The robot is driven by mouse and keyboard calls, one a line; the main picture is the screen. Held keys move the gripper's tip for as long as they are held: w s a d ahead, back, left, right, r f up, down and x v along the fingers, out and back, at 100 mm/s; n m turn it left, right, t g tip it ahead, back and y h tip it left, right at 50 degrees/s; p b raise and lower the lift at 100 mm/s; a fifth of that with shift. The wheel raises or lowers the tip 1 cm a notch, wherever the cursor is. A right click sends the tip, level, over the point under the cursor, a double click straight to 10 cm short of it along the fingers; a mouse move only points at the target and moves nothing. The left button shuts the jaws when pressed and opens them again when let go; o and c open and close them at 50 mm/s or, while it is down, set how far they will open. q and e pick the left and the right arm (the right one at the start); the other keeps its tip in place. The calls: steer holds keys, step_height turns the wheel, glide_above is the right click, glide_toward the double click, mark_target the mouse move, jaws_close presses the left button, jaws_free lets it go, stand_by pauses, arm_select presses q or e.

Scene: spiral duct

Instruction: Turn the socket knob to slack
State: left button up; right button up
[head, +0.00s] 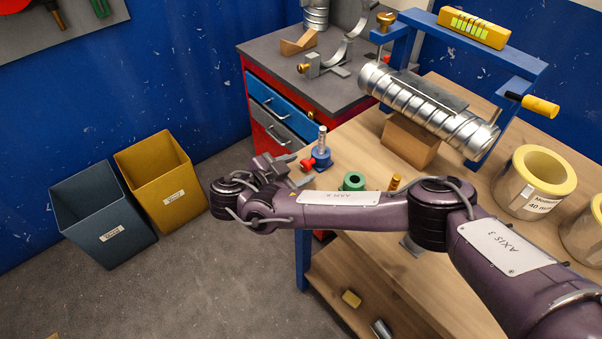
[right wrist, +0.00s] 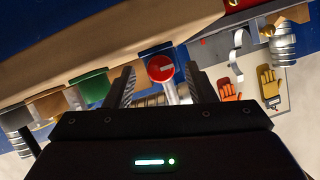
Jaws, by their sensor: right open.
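The socket is a small blue block (head: 322,158) with an upright metal post (head: 322,138), standing near the left corner of the wooden bench. Its red knob (head: 308,164) faces my right gripper (head: 298,171). The right gripper is open and empty, just left of the knob. In the right wrist view, the red knob (right wrist: 160,68) lies between the two finger lines, ahead of the open fingers (right wrist: 160,88). I cannot tell how far off the knob is or whether anything touches it. My left gripper is in neither view.
A green ring (head: 353,181) and a brass piece (head: 394,182) stand near the socket. A spiral duct (head: 425,108) rests on a wooden block (head: 408,140) beneath a blue frame (head: 520,62). Two bins, grey (head: 103,215) and yellow (head: 163,180), stand on the floor at left.

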steer(key=shift+x, duration=0.8)
steer(key=shift+r, duration=0.15)
steer(key=c, duration=1)
steer(key=shift+n, duration=0.3)
steer(key=shift+w+a+n+g+h+b, duration=0.1)
steer(key=shift+n+g+h+b, duration=0.3)
steer(key=shift+n+g, duration=0.45)
steer(key=shift+r+n+g+h+p, duration=0.1)
steer(key=shift+n+g+h+p, duration=0.2)
steer(key=shift+n+p, duration=0.25)
steer(key=shift+w+n+g+h, duration=0.1)
steer(key=shift+n+g+h, duration=0.2)
steer(key=shift+n, duration=0.3)
